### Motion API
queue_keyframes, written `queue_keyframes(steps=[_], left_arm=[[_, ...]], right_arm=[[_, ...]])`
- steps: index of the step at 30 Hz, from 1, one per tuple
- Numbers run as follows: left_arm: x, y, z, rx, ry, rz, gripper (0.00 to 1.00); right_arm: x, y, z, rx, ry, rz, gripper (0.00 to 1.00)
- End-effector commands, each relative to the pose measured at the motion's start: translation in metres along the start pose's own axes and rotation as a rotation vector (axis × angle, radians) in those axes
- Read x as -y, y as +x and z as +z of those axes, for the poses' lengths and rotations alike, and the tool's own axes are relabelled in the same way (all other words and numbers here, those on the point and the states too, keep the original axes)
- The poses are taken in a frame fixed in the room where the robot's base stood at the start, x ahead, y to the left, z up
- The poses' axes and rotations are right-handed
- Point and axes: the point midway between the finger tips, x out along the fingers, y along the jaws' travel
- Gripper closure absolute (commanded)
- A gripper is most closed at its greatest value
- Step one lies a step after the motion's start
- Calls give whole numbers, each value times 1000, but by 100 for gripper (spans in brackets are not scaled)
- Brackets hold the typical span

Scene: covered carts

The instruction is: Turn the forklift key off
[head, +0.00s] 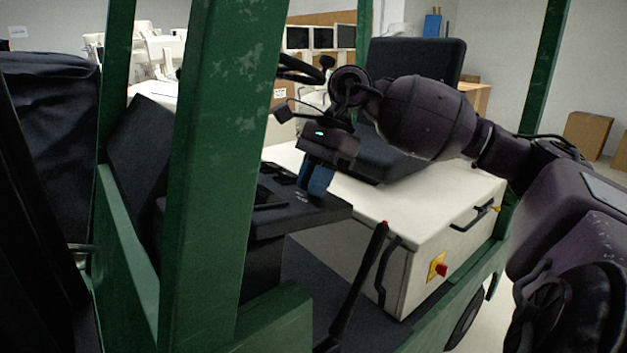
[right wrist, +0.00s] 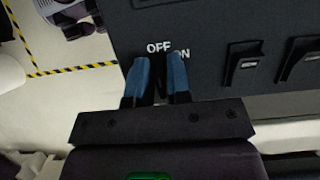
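The forklift's black dash panel (head: 318,212) shows in the head view, with my right gripper (head: 316,192) pointing down at its right part. In the right wrist view the panel (right wrist: 205,35) carries white OFF and ON labels (right wrist: 158,47). The blue fingertips of the right gripper (right wrist: 159,72) are at these labels, a narrow gap apart. A dark shape lies between them, and I cannot tell whether it is the key or the panel. The key itself is not clearly visible in either view. My left gripper is not in view.
Green forklift posts (head: 205,150) stand left of my right arm. A black seat (head: 415,62) is behind that arm, on a white housing (head: 440,215) with a red knob (head: 441,270). A black lever (head: 360,285) rises in front. Black switches (right wrist: 245,62) sit right of the labels.

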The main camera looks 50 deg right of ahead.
Motion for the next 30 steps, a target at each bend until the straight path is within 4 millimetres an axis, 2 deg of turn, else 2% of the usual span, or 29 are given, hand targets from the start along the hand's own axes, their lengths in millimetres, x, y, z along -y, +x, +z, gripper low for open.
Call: queue_keyframes(steps=[1, 3, 14, 17, 30], left_arm=[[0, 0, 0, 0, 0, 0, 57], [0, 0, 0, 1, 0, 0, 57], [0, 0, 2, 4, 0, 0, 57], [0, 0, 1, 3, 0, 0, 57], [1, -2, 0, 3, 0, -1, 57]], right_arm=[[0, 0, 0, 0, 0, 0, 75], [0, 0, 0, 0, 1, 0, 66], [0, -5, 0, 0, 2, -1, 66], [0, -17, 0, 1, 3, -2, 66], [0, -91, 0, 0, 3, -2, 66]])
